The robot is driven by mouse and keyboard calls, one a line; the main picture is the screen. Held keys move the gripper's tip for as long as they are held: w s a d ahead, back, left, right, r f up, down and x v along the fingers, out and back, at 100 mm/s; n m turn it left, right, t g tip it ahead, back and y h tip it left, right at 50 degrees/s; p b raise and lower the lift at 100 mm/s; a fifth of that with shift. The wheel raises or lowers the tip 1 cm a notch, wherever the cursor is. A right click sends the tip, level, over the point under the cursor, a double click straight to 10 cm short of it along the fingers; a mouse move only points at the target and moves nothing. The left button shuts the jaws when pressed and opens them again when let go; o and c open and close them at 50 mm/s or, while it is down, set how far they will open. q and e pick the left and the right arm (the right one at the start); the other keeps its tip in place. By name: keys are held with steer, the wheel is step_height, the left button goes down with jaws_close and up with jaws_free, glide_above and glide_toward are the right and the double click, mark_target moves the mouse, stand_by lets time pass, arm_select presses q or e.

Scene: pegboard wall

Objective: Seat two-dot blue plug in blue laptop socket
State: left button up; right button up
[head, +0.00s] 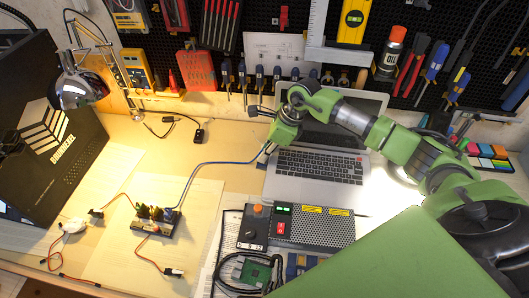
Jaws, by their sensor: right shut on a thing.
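The open silver laptop (318,186) stands at the middle of the bench, its screen partly behind my right arm. A blue cable (215,162) runs from a small dark block with several plugs (152,222) up to the laptop's left edge. My right gripper (268,147) is at that edge, shut on the plug at the cable's end. The plug is mostly hidden and too small to make out its dots. The blue socket cannot be made out, so I cannot tell whether the plug is in it. My left gripper is not in view.
A power supply box (316,228) and a green circuit board (257,272) lie in front of the laptop. A desk lamp (80,85) and a black case (55,140) stand at the left. A pegboard with tools (460,25) is behind. Bare bench shows left of the laptop.

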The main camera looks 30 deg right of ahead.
steer(key=shift+f+b, duration=0.35)
steer(key=shift+f, duration=0.15)
steer(key=o, duration=0.8)
steer(key=shift+o, duration=0.2)
steer(key=shift+r, duration=0.15)
steer(key=shift+r+p, duration=1.5)
steer(key=shift+r, duration=0.9)
